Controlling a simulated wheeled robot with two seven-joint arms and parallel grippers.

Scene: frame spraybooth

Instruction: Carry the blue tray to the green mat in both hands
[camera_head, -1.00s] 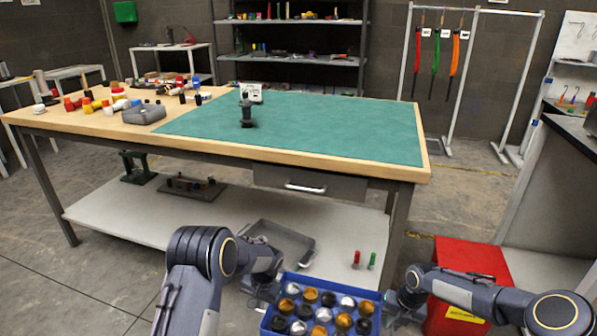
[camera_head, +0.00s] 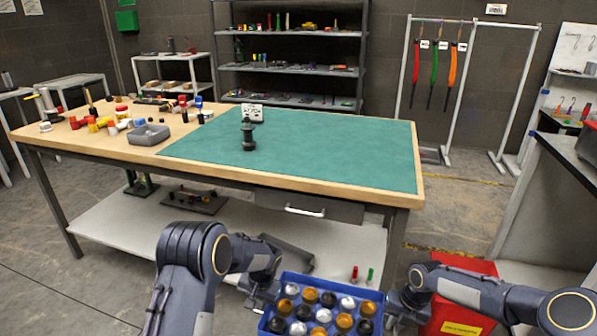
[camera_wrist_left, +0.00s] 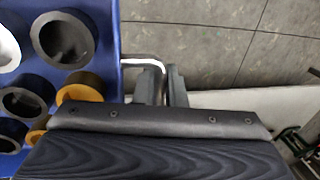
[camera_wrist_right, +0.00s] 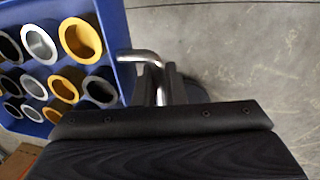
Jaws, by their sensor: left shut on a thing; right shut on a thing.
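The blue tray (camera_head: 287,281) hangs between my two grippers at the bottom of the head view, filled with several black, silver and gold cups. My left gripper (camera_head: 262,296) is shut on the tray's left metal handle, and the handle (camera_wrist_left: 150,62) shows between the fingers in the left wrist view. My right gripper (camera_head: 396,304) is shut on the right handle (camera_wrist_right: 146,57), seen in the right wrist view. The tray looks about level, in front of the workbench. The green mat (camera_head: 310,150) lies on the bench top, beyond and above the tray.
A red box (camera_head: 463,318) stands at the lower right. The mat's right half is clear.

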